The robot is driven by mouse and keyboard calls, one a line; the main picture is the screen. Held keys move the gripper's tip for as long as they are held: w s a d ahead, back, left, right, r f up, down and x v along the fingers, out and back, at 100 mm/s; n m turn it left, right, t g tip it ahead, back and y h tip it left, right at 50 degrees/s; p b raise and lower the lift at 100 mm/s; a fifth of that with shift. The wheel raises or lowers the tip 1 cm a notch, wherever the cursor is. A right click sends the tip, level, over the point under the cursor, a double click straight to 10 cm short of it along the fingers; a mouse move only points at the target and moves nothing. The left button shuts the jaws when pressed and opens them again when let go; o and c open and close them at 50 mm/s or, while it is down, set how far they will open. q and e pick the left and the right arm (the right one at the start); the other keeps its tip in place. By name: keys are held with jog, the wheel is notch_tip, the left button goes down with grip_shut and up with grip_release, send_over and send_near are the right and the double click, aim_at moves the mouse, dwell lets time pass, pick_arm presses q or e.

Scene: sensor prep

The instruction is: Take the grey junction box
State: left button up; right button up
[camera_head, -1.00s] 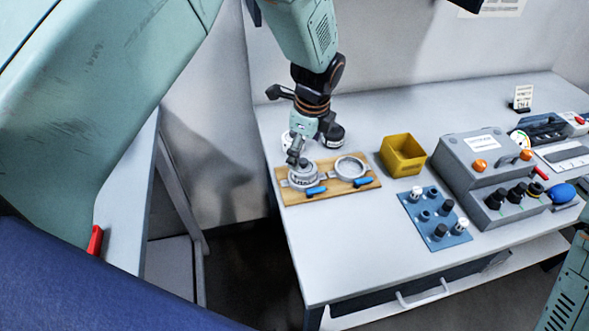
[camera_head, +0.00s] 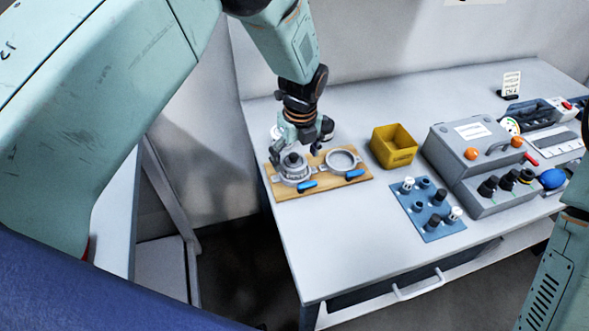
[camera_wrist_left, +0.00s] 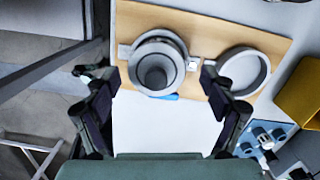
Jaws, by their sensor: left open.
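The grey junction box (camera_head: 294,168) is round, with a dark knob-like part on top. It sits at the left end of a wooden board (camera_head: 327,184), beside an empty grey ring (camera_head: 342,160). In the left wrist view the junction box (camera_wrist_left: 158,62) lies ahead of and between the spread fingers. My left gripper (camera_head: 295,150) is open, just above and behind the box; whether it touches cannot be told. In the left wrist view the fingers (camera_wrist_left: 161,92) hold nothing. My right gripper is not in view; only part of my right arm shows at the lower right.
Blue clamp handles (camera_head: 307,186) lie at the board's front. A yellow bin (camera_head: 394,146) and a blue plate with several pegs (camera_head: 430,210) stand to the right. A grey control box (camera_head: 470,150) is farther right. The table's front left is clear.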

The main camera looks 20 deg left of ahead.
pick_arm(q)
jog(key=shift+f, duration=0.85)
jog(key=shift+s, duration=0.1)
jog(key=shift+a, duration=0.1)
jog(key=shift+f, duration=0.15)
jog(key=shift+c, duration=1.3)
jog(key=c, duration=1.1)
notch_tip(320, 180, up, 10)
jog(key=shift+r+p, duration=0.1)
jog(key=shift+p, duration=0.4)
